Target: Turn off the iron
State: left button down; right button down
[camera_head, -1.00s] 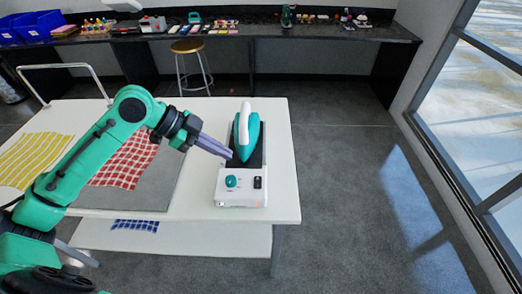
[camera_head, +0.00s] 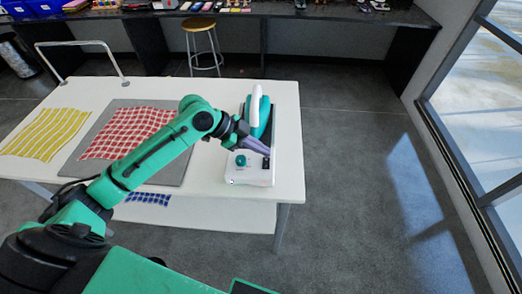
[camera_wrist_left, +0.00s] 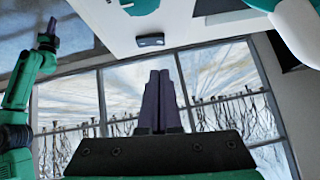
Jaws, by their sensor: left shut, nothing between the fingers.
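The iron (camera_head: 257,105) is teal with a white handle and rests on its station, pointing away from me. The white station (camera_head: 248,178) has a teal knob (camera_head: 240,160) and a small dark switch (camera_head: 266,163) at its front. The switch (camera_wrist_left: 150,40) also shows in the left wrist view, just ahead of the fingertips. My left gripper (camera_head: 266,151) is shut and empty, its purple fingers reaching over the station close behind the switch. Contact cannot be told. My right gripper (camera_wrist_left: 52,27) shows small at the left of the left wrist view; its opening is unclear.
The white table (camera_head: 215,185) also holds a grey mat (camera_head: 172,172) with a red checked cloth (camera_head: 130,132) and a yellow cloth (camera_head: 42,135). A stool (camera_head: 203,45) stands behind. The floor right of the table is clear.

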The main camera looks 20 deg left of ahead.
aim_at(266, 163)
pick_arm(q)
jog(key=f, duration=0.2)
jog(key=shift+w+a+f, duration=0.15)
jog(key=shift+w+f, duration=0.05)
jog(key=shift+f, duration=0.45)
pick_arm(e)
jog(key=shift+s+r, duration=0.4)
jog(key=shift+s, duration=0.05)
